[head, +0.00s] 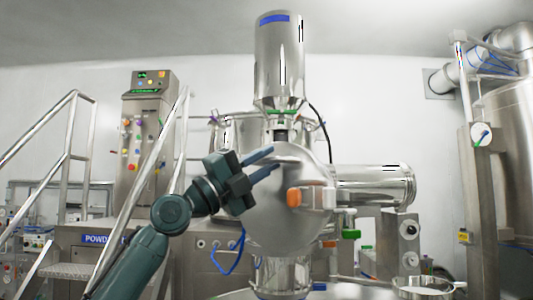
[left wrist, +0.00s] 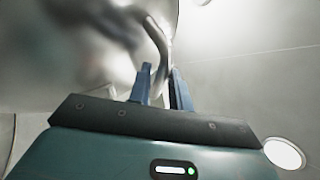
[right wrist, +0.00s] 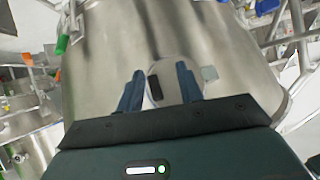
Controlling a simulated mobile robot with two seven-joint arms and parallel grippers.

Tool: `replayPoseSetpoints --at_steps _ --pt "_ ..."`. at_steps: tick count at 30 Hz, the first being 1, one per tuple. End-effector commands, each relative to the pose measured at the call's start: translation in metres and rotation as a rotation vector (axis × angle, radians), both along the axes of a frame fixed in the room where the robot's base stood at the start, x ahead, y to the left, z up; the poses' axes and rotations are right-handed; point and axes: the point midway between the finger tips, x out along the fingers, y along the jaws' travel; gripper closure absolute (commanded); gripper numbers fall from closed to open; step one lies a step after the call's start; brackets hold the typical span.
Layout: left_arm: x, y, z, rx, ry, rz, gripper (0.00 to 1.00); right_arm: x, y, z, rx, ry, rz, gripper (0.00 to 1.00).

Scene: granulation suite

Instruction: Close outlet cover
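The outlet cover (head: 265,215) appears to be the large round polished steel piece at the centre of the head view, with an orange-capped fitting (head: 293,197) at its right. My left gripper (head: 274,158) is at its upper left, fingers apart. In the left wrist view a curved steel handle (left wrist: 157,40) on a shiny surface reaches down between or just behind the open fingertips (left wrist: 163,72); contact cannot be told. My right gripper (right wrist: 158,75) is open and empty in the right wrist view, facing a steel vessel wall (right wrist: 110,45). It is outside the head view.
A steel cylinder (head: 280,60) stands above the cover, and a horizontal steel pipe (head: 370,190) extends right. A control panel (head: 147,130) and stair railings (head: 70,130) are at the left. A steel column (head: 480,190) and large vessel (head: 513,140) stand at the right.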

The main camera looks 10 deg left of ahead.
Motion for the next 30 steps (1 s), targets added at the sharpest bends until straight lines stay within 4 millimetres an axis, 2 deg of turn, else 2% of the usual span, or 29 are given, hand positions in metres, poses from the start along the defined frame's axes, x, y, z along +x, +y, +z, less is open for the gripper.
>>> replayPoseSetpoints --at_steps 11,19,30 --pt "0.0039 -0.0046 0.0026 0.001 0.001 0.000 0.80 0.0002 -0.0008 0.0001 -0.011 -0.001 0.006 0.64" --pt "0.0037 -0.0044 0.0026 0.001 0.001 0.000 1.00 0.0010 -0.0007 0.0018 -0.008 -0.004 0.005 0.64" --pt "0.0038 -0.0043 0.0025 0.001 0.001 0.000 1.00 0.0019 -0.0006 0.0031 -0.004 -0.007 0.001 0.64"
